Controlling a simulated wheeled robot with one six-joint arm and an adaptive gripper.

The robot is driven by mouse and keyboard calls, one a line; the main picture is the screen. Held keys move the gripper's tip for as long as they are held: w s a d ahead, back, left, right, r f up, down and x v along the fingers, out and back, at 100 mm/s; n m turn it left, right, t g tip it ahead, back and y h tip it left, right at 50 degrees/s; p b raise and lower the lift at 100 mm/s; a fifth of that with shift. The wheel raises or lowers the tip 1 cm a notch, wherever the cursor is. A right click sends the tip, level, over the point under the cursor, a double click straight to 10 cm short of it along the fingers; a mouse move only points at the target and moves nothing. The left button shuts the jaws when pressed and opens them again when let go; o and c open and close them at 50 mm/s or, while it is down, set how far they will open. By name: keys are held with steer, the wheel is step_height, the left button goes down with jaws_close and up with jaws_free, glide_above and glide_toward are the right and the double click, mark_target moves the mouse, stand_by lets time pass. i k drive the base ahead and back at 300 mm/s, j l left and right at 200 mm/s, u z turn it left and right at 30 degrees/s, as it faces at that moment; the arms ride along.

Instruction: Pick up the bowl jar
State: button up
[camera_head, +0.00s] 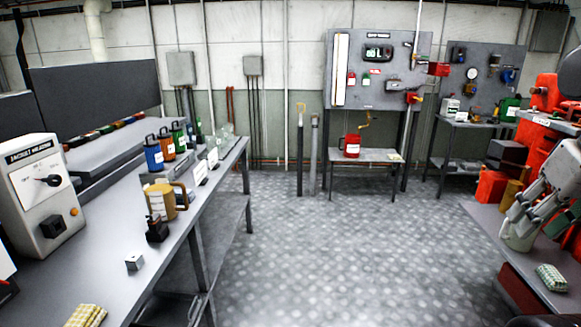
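A pale, rounded jar (518,238), which looks like the bowl jar, stands on the right-hand bench near its left edge. My gripper (517,214) comes in from the right and points down at the jar. Its grey fingers overlap the jar's upper part and hide its rim. I cannot tell whether the fingers touch the jar or whether they are open or shut.
The right bench (490,222) also holds a checked cloth (551,277) in front and red containers (491,187) behind the jar. A long left bench (95,262) carries a mug (160,202) and several bottles. The patterned floor (340,255) between is clear.

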mark_target(223, 133)
steer(key=i, duration=1)
steer(key=i+l+u, duration=0.15)
steer(key=i, duration=0.9)
steer(key=i+l+u, duration=0.15)
steer(key=i+u, duration=0.3)
steer(key=i+l+u, duration=1.35)
steer(key=l, duration=0.15)
steer(key=i+l+u, duration=0.15)
steer(key=l+u, duration=0.3)
steer(key=l, duration=0.2)
